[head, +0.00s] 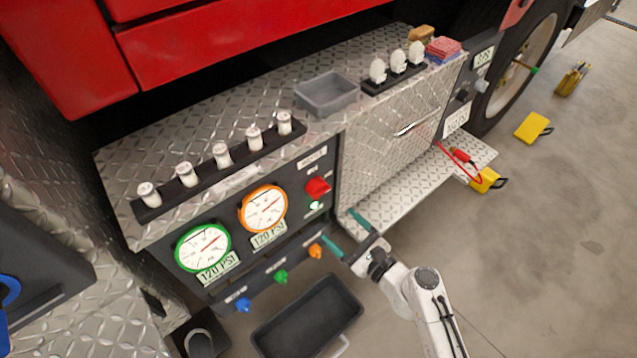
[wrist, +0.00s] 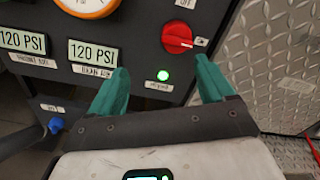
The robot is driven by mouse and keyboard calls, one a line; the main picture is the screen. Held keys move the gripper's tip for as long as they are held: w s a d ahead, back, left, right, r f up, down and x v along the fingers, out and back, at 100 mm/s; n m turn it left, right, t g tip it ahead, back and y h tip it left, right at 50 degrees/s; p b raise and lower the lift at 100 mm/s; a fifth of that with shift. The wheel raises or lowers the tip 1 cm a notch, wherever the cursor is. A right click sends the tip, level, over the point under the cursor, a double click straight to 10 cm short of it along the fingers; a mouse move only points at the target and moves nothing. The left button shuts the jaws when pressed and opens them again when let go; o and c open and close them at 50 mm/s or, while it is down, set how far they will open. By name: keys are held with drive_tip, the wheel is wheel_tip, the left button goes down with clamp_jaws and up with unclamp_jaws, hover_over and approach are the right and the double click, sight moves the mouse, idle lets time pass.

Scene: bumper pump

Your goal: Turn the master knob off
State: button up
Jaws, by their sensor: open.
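The red master knob (head: 317,187) sits on the dark pump panel, right of the orange-rimmed gauge. It also shows in the wrist view (wrist: 177,37), with an "OFF" label above it and another small label at its right. A green light (wrist: 163,76) glows just below it. My gripper (head: 345,232) is open and empty, in front of the panel and apart from the knob. In the wrist view its two teal fingers (wrist: 161,78) point toward the panel, one on each side of the green light, with the knob above and between them.
Two gauges, green-rimmed (head: 203,248) and orange-rimmed (head: 263,209), read 120 PSI. Blue, green and orange knobs (head: 315,251) line the lower panel. A black tray (head: 262,341) lies below on the floor. A diamond-plate step (head: 400,190) juts out right of the panel.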

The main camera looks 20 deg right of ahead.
sight(322, 195)
drive_tip(key=w+m, duration=0.1)
drive_tip(key=w, duration=0.2)
drive_tip(key=w+m+h, duration=0.1)
drive_tip(key=w, duration=0.3)
drive_tip(key=w+a, duration=0.1)
drive_tip(key=w, duration=0.3)
drive_tip(key=shift+w+a+r+m+t, duration=0.1)
drive_tip(key=shift+w+r+m+t, duration=0.2)
drive_tip(key=shift+m, duration=0.1)
drive_tip(key=shift+c, duration=0.4)
drive_tip(key=shift+s+f, duration=0.1)
drive_tip(key=shift+f, duration=0.05)
drive_tip(key=c, duration=0.9)
